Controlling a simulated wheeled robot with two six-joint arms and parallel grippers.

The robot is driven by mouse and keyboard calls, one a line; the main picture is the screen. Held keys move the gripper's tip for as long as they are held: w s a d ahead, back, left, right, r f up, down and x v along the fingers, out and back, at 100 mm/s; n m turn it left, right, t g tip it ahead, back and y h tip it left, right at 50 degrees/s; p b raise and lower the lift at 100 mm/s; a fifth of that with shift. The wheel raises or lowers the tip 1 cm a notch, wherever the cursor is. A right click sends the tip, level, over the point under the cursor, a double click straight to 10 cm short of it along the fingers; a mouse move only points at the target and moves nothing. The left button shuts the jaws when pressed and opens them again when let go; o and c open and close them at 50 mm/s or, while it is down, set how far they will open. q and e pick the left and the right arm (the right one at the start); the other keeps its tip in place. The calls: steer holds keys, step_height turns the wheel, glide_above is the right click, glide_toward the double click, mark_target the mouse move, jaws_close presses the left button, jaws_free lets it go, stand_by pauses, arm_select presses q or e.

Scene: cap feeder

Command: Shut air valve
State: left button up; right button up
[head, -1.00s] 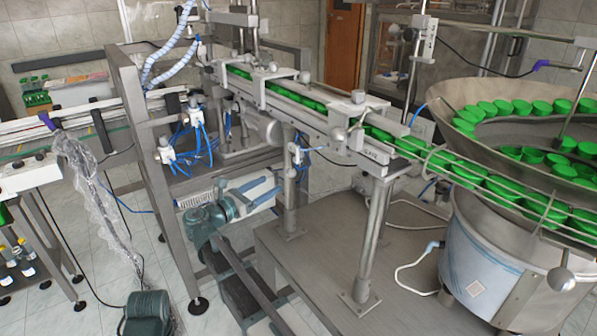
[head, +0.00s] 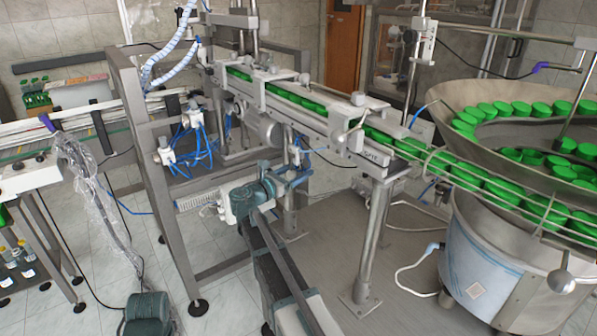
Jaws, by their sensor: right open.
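The air valve (head: 297,152) is a small fitting with blue parts and a thin dark hose, on the near side of the capping conveyor by its support leg. My right gripper (head: 297,173) is open in the head view, with its teal fingers pointing right. The fingertips are just below the valve and close to it. They partly overlap the valve and the leg, so I cannot tell whether they touch it or whether the handle is between them. My left gripper is not in view.
The conveyor (head: 320,122) carries green caps above my gripper. A steel support leg (head: 374,235) stands to the right, and a grey frame post (head: 163,190) to the left. Blue hoses (head: 203,140) hang at the upper left. The cap feeder bowl (head: 452,92) is at right.

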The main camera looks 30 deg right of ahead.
jaws_close()
stand_by(0.4)
stand_by(1.1)
